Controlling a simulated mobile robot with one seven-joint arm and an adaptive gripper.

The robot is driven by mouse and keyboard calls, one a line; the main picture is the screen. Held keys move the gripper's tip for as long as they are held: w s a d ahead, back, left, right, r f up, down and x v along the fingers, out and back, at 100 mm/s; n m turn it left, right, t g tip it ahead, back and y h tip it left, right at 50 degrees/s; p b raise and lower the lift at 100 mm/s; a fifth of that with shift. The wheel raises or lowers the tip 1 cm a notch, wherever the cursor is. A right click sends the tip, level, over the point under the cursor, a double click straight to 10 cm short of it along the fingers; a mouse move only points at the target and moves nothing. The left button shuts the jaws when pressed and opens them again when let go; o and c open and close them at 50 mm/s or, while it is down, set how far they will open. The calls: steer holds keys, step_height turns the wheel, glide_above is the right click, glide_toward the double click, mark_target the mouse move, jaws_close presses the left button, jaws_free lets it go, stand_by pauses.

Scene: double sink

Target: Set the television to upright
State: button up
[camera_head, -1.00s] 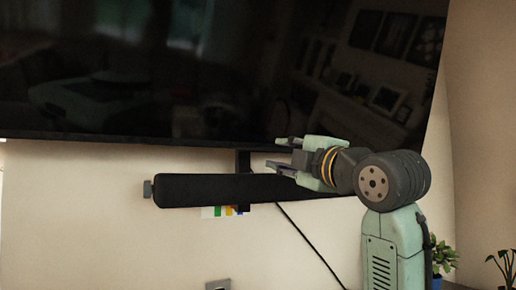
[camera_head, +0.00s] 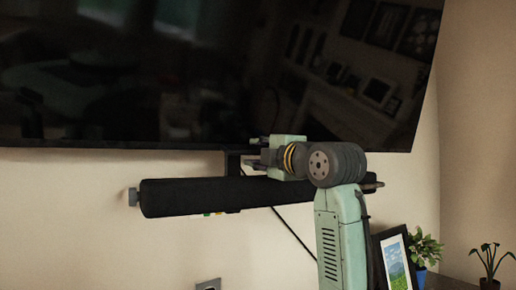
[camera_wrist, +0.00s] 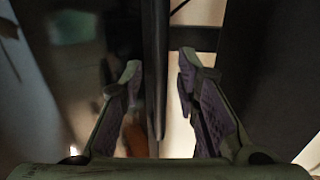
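The television (camera_head: 210,75) is a large dark, glossy screen filling the upper part of the head view. Its lower edge looks tilted in the picture. A dark bracket (camera_head: 232,165) shows below that edge. In the wrist view, my gripper (camera_wrist: 160,80) is open, one finger on each side of a dark vertical strip that looks like the television's edge (camera_wrist: 155,60). The reflective screen is on the left there. I cannot tell whether either finger touches it.
A long black soundbar (camera_head: 185,197) sits just below the television. A thin cable (camera_head: 290,232) hangs beneath it. A framed picture (camera_head: 394,262) and a potted plant (camera_head: 425,250) stand right of my arm. Another plant (camera_head: 488,260) is at far right. A wall outlet (camera_head: 208,284) shows below.

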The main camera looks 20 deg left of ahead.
steer(key=shift+c, duration=0.6)
jaws_close()
stand_by(0.3)
